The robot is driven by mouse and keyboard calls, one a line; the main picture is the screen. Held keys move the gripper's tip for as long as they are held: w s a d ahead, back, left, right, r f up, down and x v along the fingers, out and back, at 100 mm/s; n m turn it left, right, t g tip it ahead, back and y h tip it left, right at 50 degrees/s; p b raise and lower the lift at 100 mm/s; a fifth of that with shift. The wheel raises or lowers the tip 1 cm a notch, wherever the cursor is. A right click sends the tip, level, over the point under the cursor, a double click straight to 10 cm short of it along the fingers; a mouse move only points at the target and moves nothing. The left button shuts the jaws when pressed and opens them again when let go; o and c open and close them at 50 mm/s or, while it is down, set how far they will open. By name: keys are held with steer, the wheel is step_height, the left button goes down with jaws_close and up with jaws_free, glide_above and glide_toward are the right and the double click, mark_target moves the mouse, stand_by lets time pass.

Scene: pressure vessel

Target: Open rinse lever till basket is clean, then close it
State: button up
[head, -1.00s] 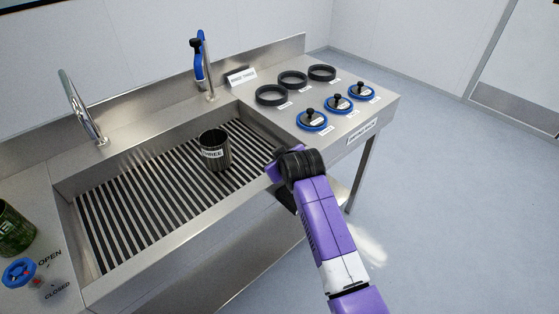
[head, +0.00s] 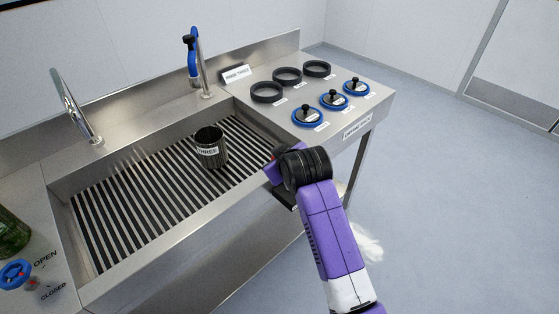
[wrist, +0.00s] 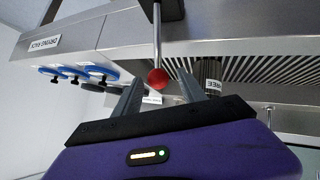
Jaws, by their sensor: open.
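A dark cylindrical basket labelled THREE (head: 211,150) stands upright on the slatted sink floor. It also shows in the wrist view (wrist: 212,85). Its inside is too dark to judge. In the head view my gripper is mostly hidden behind my wrist at the sink's front edge.
A blue-handled tap (head: 193,62) and a curved tap (head: 75,103) stand behind the sink (head: 130,215). Black rings (head: 287,76) and blue lids (head: 334,101) sit at the right. A green container (head: 10,235) and blue valve wheel (head: 16,274) are at the left.

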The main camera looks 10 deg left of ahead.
steer(key=shift+v, duration=1.05)
step_height(320, 180, up, 8)
steer(key=m+t+y, duration=0.2)
steer(key=t, duration=0.2)
steer(key=s+d+f+m+t+h, duration=0.1)
steer(key=s+d+f+m+t, duration=0.2)
steer(key=s+d, duration=0.65)
steer(key=s+d+f+m+t+h, duration=0.1)
steer(key=s+d+f+m+t, duration=0.15)
steer(key=s+d, duration=0.7)
steer(key=s+d+g+h, duration=0.1)
steer(key=s+d, duration=0.2)
steer(key=s, duration=0.7)
steer(key=s+d+f+m+g+h, duration=0.1)
steer(key=s+d, duration=0.2)
steer(key=s, duration=0.7)
steer(key=s+d+m+g+h, duration=0.1)
steer(key=s+d+h, duration=0.1)
steer(key=s, duration=0.9)
steer(key=shift+d+f+g, duration=0.3)
steer(key=shift+d+g, duration=0.05)
steer(key=shift+d, duration=0.35)
